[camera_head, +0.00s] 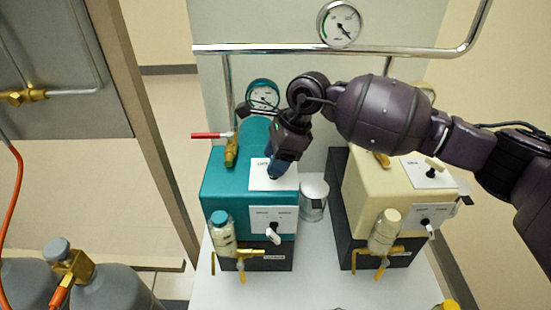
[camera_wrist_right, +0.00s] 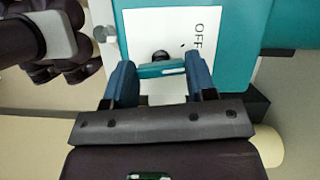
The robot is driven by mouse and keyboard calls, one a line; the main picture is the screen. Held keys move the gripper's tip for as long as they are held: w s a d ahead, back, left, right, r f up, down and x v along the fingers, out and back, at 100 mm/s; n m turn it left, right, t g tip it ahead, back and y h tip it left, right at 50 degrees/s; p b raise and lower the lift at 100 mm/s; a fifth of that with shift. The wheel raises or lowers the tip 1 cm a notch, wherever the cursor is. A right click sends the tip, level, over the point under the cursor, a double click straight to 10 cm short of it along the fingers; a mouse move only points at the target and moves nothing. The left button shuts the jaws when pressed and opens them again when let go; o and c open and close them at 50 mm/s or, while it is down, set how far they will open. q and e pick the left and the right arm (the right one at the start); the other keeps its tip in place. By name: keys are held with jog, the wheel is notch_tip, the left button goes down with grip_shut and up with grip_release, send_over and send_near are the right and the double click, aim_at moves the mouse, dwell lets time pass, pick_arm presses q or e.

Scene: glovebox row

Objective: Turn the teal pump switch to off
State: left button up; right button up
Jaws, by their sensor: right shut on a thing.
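The teal pump (camera_head: 222,185) stands on a black base on the white bench. Its top carries a white plate (camera_head: 260,182) whose lettering is partly hidden by my gripper in the head view. My right gripper (camera_head: 275,172) reaches down onto this plate. In the right wrist view its blue fingers (camera_wrist_right: 161,78) are shut on the teal switch lever (camera_wrist_right: 162,70), which spans the gap between them beside a black pivot. "OFF" is readable on the white plate (camera_wrist_right: 185,28) to the right of the pivot. The lever's exact setting is unclear. My left gripper is out of view.
A cream pump (camera_head: 365,185) with similar switches stands to the right. A red-handled valve (camera_head: 230,150), a small bottle (camera_head: 222,235) and a gauge (camera_head: 262,95) crowd the teal pump. A steel rail (camera_head: 270,48) runs behind.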

jog(key=shift+w+f+n+g+b, duration=0.15)
jog(key=shift+n+g+b, duration=0.25)
jog(key=shift+n+b, duration=0.5)
jog(key=shift+n+g+b, duration=0.4)
jog(key=shift+n+b, duration=0.05)
jog(key=shift+n, duration=0.65)
jog(key=shift+r+n+h, duration=0.2)
jog(key=shift+n+h, duration=0.1)
